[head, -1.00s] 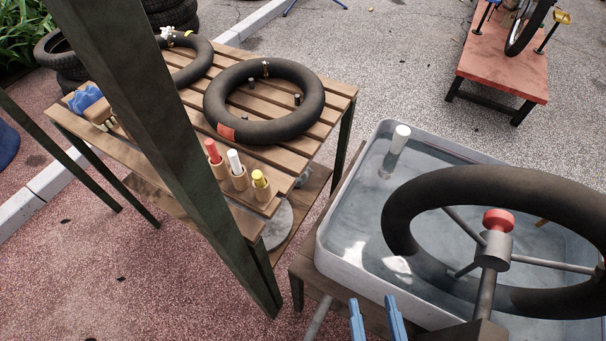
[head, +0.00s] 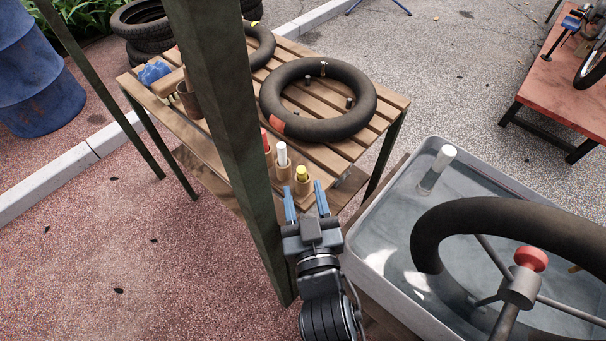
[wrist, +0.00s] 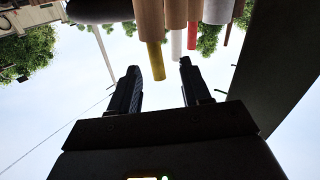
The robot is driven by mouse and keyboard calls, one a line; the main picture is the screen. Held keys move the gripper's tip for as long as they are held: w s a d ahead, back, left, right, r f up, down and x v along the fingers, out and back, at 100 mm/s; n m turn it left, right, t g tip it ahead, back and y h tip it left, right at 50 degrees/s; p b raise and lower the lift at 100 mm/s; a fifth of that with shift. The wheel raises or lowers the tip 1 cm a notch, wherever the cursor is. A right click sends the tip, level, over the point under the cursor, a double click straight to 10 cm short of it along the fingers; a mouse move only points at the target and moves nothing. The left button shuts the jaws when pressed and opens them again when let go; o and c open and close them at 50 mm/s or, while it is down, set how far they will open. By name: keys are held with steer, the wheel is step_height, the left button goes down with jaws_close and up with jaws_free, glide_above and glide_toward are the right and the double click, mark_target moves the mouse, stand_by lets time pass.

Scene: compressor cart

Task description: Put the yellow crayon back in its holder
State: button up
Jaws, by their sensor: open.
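The yellow crayon (head: 302,172) stands upright in a wooden cup-like holder (head: 302,187) at the front edge of the slatted table. In the wrist view, which looks inverted, the yellow crayon (wrist: 156,62) sticks out of its wooden holder (wrist: 149,20) and appears between the fingertips. My gripper (head: 306,188) is open and empty, its blue fingers just in front of the holder in the head view. I cannot tell the exact gap between them. A white crayon (head: 282,152) and a red crayon (head: 266,140) stand in similar holders to the left, the red one partly hidden by a post.
A dark green post (head: 226,120) rises close to my gripper's left. A water tub (head: 352,262) with a large black tube (head: 480,210) stands to the right. Another black inner tube (head: 318,128) lies on the slatted table (head: 395,104) behind the crayons.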

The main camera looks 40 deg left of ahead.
mark_target(303, 178)
steer(key=x, duration=0.2)
steer(key=shift+w+a+b, duration=0.1)
steer(key=shift+w+b, duration=0.2)
steer(key=shift+w, duration=0.1)
steer(key=shift+w+a, duration=0.35)
steer(key=shift+w, duration=0.05)
steer(key=shift+c, duration=0.3)
jaws_close()
